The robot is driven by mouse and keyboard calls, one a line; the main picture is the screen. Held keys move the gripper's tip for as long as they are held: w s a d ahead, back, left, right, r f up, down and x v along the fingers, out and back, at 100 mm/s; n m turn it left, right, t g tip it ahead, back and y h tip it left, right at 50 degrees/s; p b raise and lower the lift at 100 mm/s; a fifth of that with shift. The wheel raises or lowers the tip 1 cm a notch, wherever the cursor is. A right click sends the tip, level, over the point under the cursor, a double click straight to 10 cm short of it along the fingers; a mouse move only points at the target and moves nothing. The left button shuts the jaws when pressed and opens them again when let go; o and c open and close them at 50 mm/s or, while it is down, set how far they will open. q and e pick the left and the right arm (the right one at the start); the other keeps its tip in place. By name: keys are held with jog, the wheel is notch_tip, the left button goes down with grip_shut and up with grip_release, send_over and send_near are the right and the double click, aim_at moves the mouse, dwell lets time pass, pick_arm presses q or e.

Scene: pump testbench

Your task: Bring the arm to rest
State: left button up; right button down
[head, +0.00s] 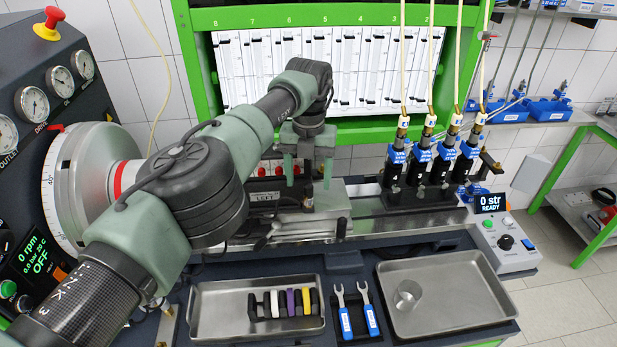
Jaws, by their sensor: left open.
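My left arm (205,185) comes in from the lower left and reaches across the bench toward the green-framed panel. My left gripper (308,178) points down, its fingers apart, above the bench rail and in front of the panel. I see nothing held between the fingers. Red-tipped parts show behind and around the fingers, and I cannot tell whether the gripper touches any of them. My arm hides part of the machine behind it. My right gripper is not in view.
Dark injectors (432,165) with hoses stand right of the gripper. A control box (504,240) reads 0 str READY. In front lie a tray (212,325) with coloured pieces, two blue-handled wrenches (357,312) and a tray (450,300) with a cup. A gauge panel (45,100) stands left.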

pick_arm(q)
jog(key=shift+r+p, duration=1.25)
jog(key=shift+r, duration=0.35)
jog(key=shift+f, duration=0.15)
